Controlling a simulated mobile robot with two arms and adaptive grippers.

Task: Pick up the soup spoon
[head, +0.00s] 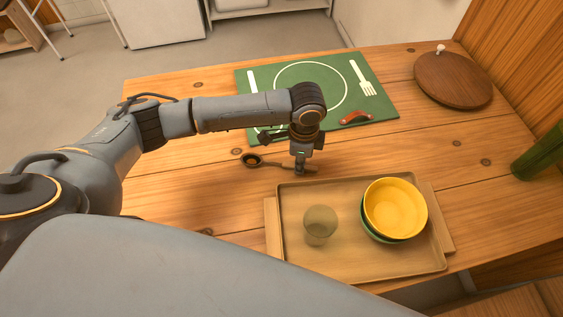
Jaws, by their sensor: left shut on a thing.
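The soup spoon (252,160) has a dark round bowl and a brown handle. It lies at table height between the green placemat and the tray, with its bowl toward the left. My left gripper (300,170) points down over the handle and is shut on it. The fingertips hide part of the handle, and a short end shows to their right. I cannot tell whether the spoon touches the table. My right gripper is not in view.
A wooden tray (342,266) holds a glass (320,224) and stacked bowls (396,207) close in front. A green placemat (384,104) with a printed setting lies behind, with a brown leather pull (355,118). A round wooden lid (453,80) and green object (541,153) stand right.

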